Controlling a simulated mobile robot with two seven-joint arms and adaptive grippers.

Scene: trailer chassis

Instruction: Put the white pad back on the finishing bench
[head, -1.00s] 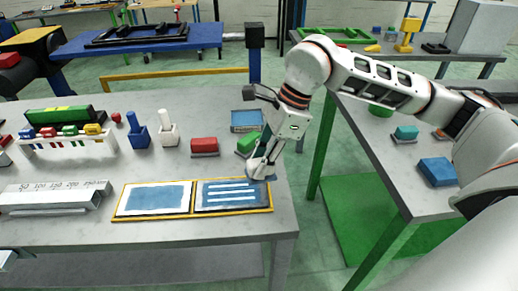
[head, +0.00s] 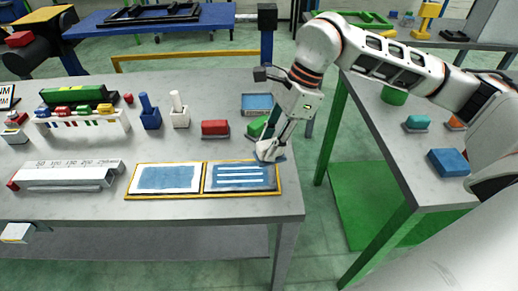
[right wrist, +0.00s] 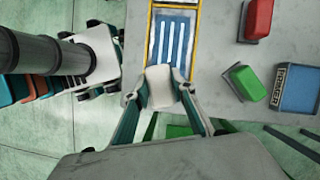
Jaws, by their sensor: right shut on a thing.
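My right gripper (head: 270,152) is shut on the white pad (right wrist: 160,88), a small pale block between its fingertips in the right wrist view. In the head view the gripper hides most of the pad. Gripper and pad are at the right end of the grey bench (head: 80,210), just beyond the right panel of a yellow-edged tray (head: 204,193). I cannot tell whether the pad touches the bench. Which bench is the finishing bench is not marked in view. My left gripper is not in view.
A red block (head: 215,128), a green block (head: 257,127) and a blue tray (head: 256,102) stand behind the gripper. A second bench (head: 415,175) with green legs stands right, across a gap, holding a blue block (head: 449,162) and a teal block (head: 417,122).

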